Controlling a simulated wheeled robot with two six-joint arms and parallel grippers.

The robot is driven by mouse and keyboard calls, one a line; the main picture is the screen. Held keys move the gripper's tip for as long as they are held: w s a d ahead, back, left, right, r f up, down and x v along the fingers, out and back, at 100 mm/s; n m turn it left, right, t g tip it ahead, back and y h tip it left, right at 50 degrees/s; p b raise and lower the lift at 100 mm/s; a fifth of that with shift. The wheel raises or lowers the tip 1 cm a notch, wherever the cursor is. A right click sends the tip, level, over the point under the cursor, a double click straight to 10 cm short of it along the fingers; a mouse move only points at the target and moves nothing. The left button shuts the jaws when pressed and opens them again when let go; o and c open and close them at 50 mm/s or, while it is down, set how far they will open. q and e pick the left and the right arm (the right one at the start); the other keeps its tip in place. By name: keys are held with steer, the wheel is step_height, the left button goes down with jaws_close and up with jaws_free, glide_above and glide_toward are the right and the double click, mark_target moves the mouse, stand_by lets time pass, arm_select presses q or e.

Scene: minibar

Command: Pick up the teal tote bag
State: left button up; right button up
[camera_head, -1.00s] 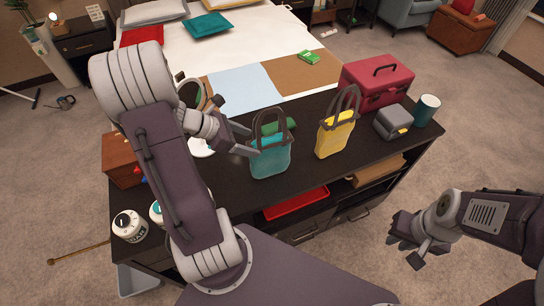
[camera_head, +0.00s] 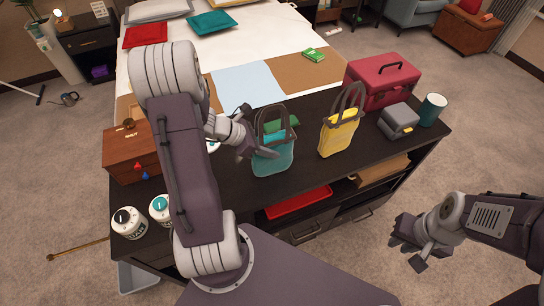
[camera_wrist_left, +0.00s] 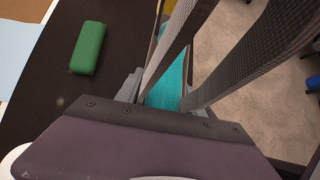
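The teal tote bag (camera_head: 273,163) stands upright on the dark counter, its grey looped handle raised. My left gripper (camera_head: 260,132) is at the left side of the bag, close to its handle, with its fingers spread apart. In the left wrist view the grey handle straps (camera_wrist_left: 170,55) pass very close to the camera and the teal inside of the bag (camera_wrist_left: 165,90) shows between the fingers. I cannot tell whether a finger touches the handle. My right gripper (camera_head: 408,246) hangs off the counter at the right; its finger opening is unclear.
A yellow tote bag (camera_head: 338,137) stands just right of the teal one. A green case (camera_wrist_left: 88,48) lies behind the teal bag. A red toolbox (camera_head: 381,84), grey box (camera_head: 398,121) and teal cup (camera_head: 432,109) are further right. A wooden box (camera_head: 130,153) and canisters (camera_head: 128,223) are left.

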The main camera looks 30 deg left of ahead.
arm_select(q)
jaws_close()
